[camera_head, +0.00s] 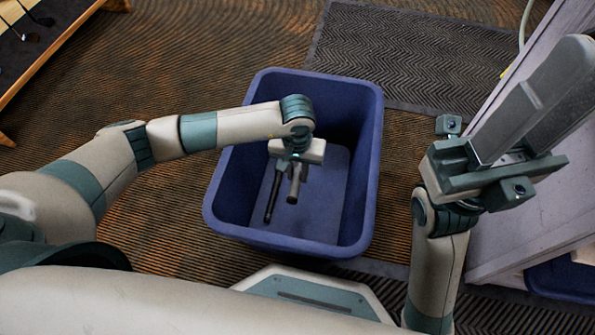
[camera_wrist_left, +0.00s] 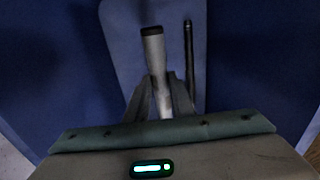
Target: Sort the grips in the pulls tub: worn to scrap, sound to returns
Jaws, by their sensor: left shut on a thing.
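A deep blue tub (camera_head: 229,185) stands on the floor in the middle of the head view. My left gripper (camera_head: 296,170) reaches down inside it and is shut on a grey grip (camera_head: 294,188), which points downward. The grey grip (camera_wrist_left: 154,55) has a dark end cap in the left wrist view. A thin black grip (camera_head: 271,198) is beside it in the tub; it also shows in the left wrist view (camera_wrist_left: 189,60), to the right of the jaws. My right gripper (camera_head: 550,70) is raised at the right, fingers pointing up; their gap is not clear.
A grey bench or cabinet (camera_head: 510,230) stands at the right, with part of another blue tub (camera_head: 565,281) low beside it. A dark ribbed mat (camera_head: 410,55) lies behind the middle tub. A wooden-edged rack (camera_head: 45,70) is at the upper left. Carpet left of the tub is clear.

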